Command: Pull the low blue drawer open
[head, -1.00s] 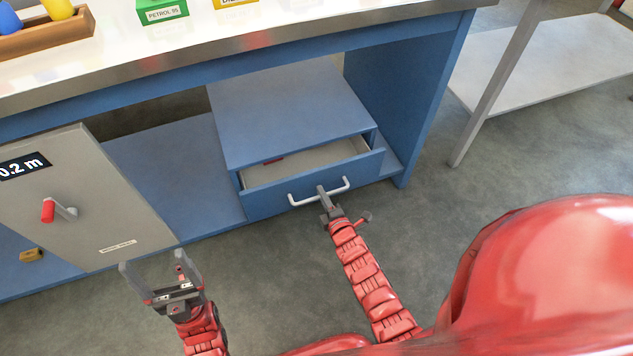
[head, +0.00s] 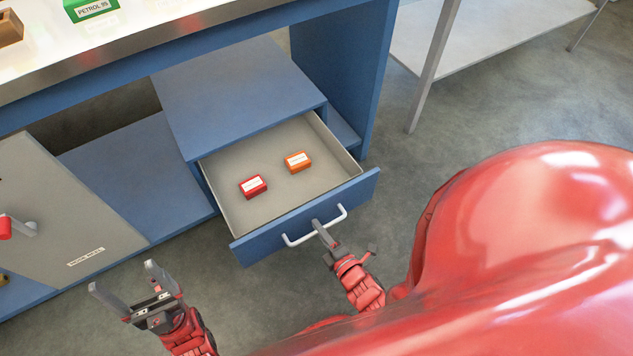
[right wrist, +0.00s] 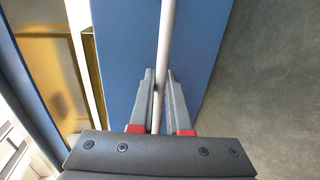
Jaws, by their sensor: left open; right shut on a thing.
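The low blue drawer (head: 262,238) stands well out from its blue cabinet under the bench in the head view. Its grey inside shows, with a red box (head: 253,186) and an orange box (head: 297,161) lying on its floor. My right gripper (head: 318,227) is shut on the white bar handle (head: 341,214) at the drawer's front. In the right wrist view the handle (right wrist: 166,45) runs between the two fingers (right wrist: 160,90), in front of the blue drawer face (right wrist: 120,60). My left gripper (head: 122,285) is open and empty, at the lower left, apart from the drawer.
A grey door panel (head: 60,200) with a red-tipped handle (head: 8,227) is at the left. The bench top above bears a green box (head: 92,8). A grey table leg (head: 432,70) stands at the upper right. The floor (head: 400,165) right of the drawer is clear.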

